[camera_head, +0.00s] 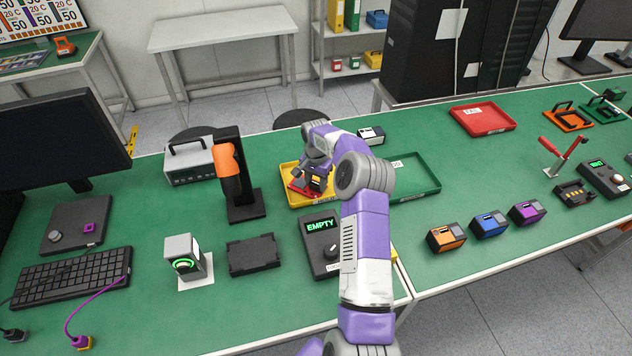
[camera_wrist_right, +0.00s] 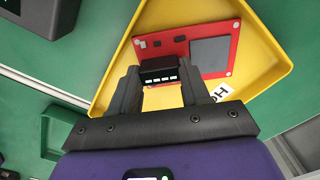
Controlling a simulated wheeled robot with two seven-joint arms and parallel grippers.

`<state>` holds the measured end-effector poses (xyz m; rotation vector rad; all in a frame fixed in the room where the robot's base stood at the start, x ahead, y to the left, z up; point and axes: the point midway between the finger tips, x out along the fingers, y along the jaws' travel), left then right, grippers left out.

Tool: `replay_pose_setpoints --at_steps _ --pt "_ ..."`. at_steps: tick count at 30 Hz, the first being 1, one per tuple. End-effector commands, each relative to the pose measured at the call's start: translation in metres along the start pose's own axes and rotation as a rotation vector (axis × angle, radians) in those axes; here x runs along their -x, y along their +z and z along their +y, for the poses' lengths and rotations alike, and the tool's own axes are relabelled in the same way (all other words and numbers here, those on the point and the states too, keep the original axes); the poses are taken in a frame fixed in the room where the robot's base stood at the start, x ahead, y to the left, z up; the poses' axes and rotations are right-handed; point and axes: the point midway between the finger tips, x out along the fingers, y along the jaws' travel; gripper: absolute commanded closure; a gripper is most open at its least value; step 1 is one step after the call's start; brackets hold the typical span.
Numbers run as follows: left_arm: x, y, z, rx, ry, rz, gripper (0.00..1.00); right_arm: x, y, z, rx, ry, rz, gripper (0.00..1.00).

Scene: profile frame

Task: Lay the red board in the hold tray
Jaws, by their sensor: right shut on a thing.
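The red board (camera_head: 300,187) is at the yellow tray (camera_head: 286,170), near the middle of the bench. In the right wrist view the board (camera_wrist_right: 228,36) has a dark square and a black connector block (camera_wrist_right: 160,70) on it. The yellow tray (camera_wrist_right: 275,85) spreads behind it and shows part of a label reading "HO". My right gripper (camera_head: 318,177) is shut on the board at its black block, between the fingers (camera_wrist_right: 160,88). Whether the board touches the tray floor, I cannot tell. My arm hides part of the tray. My left gripper is not in view.
A green tray (camera_head: 432,168) is right of the yellow one, and a red tray (camera_head: 483,119) is farther back. A box reading "EMPTY" (camera_head: 321,224) stands in front. A black stand with an orange tool (camera_head: 228,165) is to the left.

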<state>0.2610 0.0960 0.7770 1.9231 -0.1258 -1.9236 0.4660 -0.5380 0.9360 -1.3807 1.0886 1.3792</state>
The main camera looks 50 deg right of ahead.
Motion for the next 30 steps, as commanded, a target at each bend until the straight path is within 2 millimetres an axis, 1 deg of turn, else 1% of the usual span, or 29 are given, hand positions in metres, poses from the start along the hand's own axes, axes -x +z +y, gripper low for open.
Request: replay_pose_setpoints --at_steps 4,8,9,13,23,26,30 --pt "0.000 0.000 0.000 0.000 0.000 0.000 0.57 0.001 0.000 0.000 0.000 -0.001 0.001 0.87" --pt "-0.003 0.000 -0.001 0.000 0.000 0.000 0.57 -0.003 0.000 0.000 0.000 0.000 0.001 0.87" --pt "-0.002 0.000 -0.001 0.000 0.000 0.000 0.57 -0.003 0.000 0.000 0.000 0.001 0.001 0.49" --pt "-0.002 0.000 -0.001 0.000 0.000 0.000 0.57 -0.003 0.000 0.000 0.000 0.000 0.001 0.29" --pt "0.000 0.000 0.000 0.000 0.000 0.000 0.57 0.000 0.000 0.000 0.000 0.000 0.001 0.28" --pt "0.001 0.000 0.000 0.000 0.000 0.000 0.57 0.010 -0.001 -0.001 0.000 -0.002 0.003 0.28" --pt "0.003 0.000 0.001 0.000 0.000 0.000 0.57 0.036 -0.001 -0.001 -0.001 -0.003 0.004 0.28"
